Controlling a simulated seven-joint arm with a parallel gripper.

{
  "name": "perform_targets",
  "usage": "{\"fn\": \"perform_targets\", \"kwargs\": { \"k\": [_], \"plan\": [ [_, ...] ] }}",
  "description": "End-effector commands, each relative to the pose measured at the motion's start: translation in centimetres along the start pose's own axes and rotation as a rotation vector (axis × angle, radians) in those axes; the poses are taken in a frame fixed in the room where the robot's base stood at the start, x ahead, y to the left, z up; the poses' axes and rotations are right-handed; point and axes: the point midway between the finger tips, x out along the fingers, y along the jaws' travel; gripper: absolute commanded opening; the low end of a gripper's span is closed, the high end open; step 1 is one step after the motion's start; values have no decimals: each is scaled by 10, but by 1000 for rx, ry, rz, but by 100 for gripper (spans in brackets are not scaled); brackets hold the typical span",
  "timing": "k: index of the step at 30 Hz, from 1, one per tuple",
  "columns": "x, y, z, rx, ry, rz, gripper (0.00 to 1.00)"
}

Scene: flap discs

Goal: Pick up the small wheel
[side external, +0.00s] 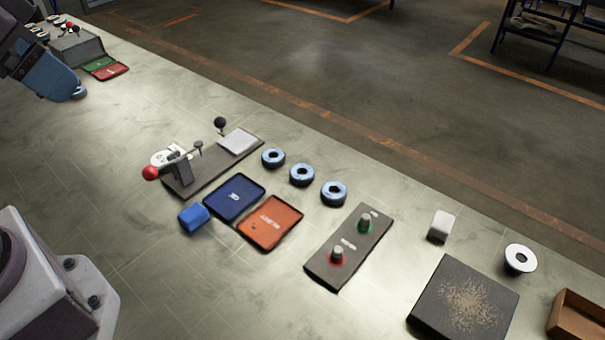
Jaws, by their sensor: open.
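Three blue-grey flap discs lie flat in a row on the bench, each with a dark centre hole: the far-left disc (264,158), the middle disc (293,176) and the near-right disc (325,194). The far-left one looks slightly smallest, but it is also farthest along the row, so I cannot tell sizes surely. A white ring-shaped piece (527,264) with a dark centre lies at the right. No disc in the row is being touched.
A dark plate with a red-knobbed lever fixture (182,168) stands left of the discs. Blue (222,207) and orange (283,211) trays, a blue block (193,217) and a button panel (342,262) lie nearer. A white block (441,226), dark mat (430,308) and brown box (577,318) stand right.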

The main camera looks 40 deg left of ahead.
Motion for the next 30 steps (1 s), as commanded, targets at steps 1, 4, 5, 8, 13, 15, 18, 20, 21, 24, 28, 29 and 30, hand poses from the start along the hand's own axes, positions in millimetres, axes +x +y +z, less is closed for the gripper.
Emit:
{"fn": "perform_targets", "kwargs": {
  "k": [1, 4, 5, 8, 13, 15, 18, 20, 21, 24, 28, 29, 30],
  "plan": [
    [0, 0, 0, 0, 0, 0, 80],
    [0, 0, 0, 0, 0, 0, 80],
    [0, 0, 0, 0, 0, 0, 80],
    [0, 0, 0, 0, 0, 0, 86],
    [0, 0, 0, 0, 0, 0, 89],
    [0, 0, 0, 0, 0, 0, 89],
    [3, 2, 1, 7, -16, 4, 89],
    [11, 3, 2, 13, -53, 7, 89],
    [17, 4, 3, 18, -86, 9, 89],
    [34, 8, -7, 33, -169, 18, 89],
    [60, 16, -34, 30, -266, 27, 89],
    [67, 18, -41, 18, -287, 26, 89],
    [77, 21, -50, -5, -312, 23, 89]
  ]
}}
